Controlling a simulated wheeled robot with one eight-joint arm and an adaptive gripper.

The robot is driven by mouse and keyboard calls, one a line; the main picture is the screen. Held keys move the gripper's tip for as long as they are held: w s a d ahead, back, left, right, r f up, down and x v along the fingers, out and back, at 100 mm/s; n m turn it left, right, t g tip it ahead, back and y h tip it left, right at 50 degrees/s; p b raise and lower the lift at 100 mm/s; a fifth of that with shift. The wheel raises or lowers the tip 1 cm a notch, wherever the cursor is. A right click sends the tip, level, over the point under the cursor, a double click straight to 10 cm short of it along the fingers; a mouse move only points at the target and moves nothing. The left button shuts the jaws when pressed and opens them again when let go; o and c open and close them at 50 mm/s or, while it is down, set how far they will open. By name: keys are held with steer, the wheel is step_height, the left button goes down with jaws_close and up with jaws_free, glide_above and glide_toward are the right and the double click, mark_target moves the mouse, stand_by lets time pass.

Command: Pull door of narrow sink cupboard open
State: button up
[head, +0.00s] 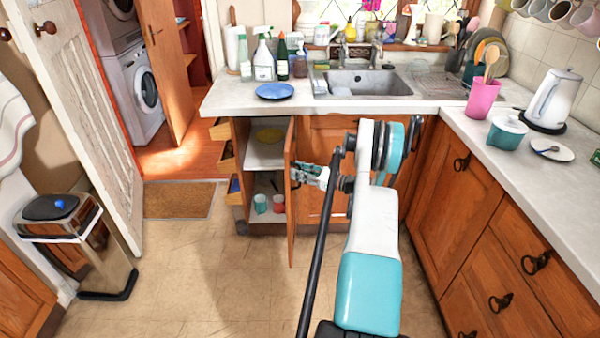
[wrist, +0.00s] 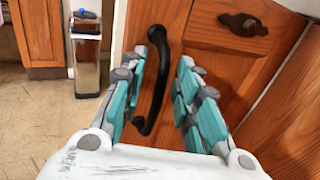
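The narrow sink cupboard's wooden door (head: 291,215) stands swung well out from the cabinet, roughly edge-on in the head view. Its opening on the left shows a pale shelf (head: 265,155) with a yellow dish and cups below. My gripper (head: 312,176) is at the door's outer face, on its right side. In the wrist view, the long black door handle (wrist: 157,85) runs between the fingers of my gripper (wrist: 172,75). The fingers are apart, with a gap visible beside the handle on the right. The handle is close to the left finger; I cannot tell whether they touch.
A neighbouring wooden sink door (head: 322,140) is closed behind my arm. Drawers and doors (head: 490,240) line the right. A pedal bin (head: 75,240) stands at the left and also shows in the wrist view (wrist: 87,55). The floor (head: 205,270) left of the open door is clear.

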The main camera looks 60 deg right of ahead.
steer(key=s+d, duration=0.2)
steer(key=s, duration=0.9)
steer(key=shift+s+d, duration=0.2)
steer(key=shift+s, duration=0.15)
